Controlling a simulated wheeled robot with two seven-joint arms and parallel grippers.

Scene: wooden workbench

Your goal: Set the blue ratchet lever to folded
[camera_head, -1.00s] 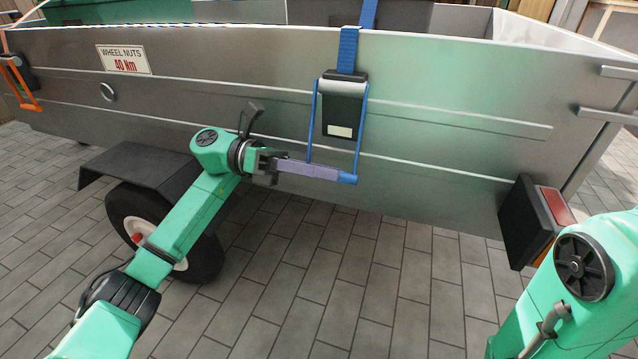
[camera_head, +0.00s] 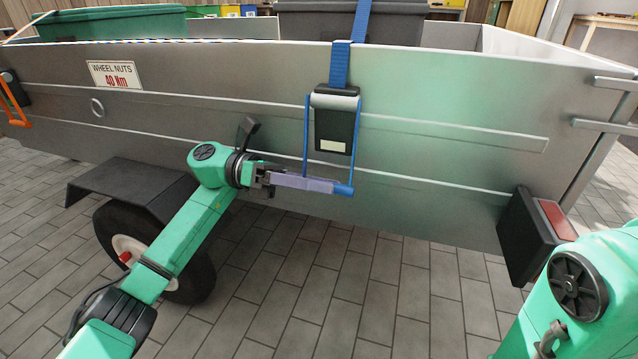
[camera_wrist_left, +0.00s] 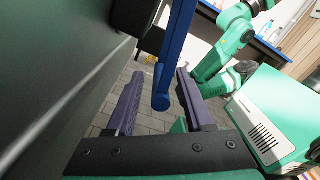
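The blue ratchet lever (camera_head: 304,135) is a U-shaped frame hanging down from a black ratchet body (camera_head: 335,131) on the trailer's side wall. Its cross bar is at the bottom; the bar's blue end (camera_head: 343,189) shows past my fingers. My left gripper (camera_head: 303,183) reaches in from the left at the bar. In the left wrist view the lever's blue bar (camera_wrist_left: 163,98) runs between the two purple fingers (camera_wrist_left: 158,102), with gaps on both sides, so the gripper is open. The fingers hide most of the bar in the head view. My right gripper is not visible.
A blue strap (camera_head: 340,63) runs up from the ratchet over the wall. An orange lever (camera_head: 15,108) is at the far left. The grey trailer wall (camera_head: 430,165) is close behind the lever. A wheel (camera_head: 155,250) and a tail light (camera_head: 538,235) are lower down. Paving below is clear.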

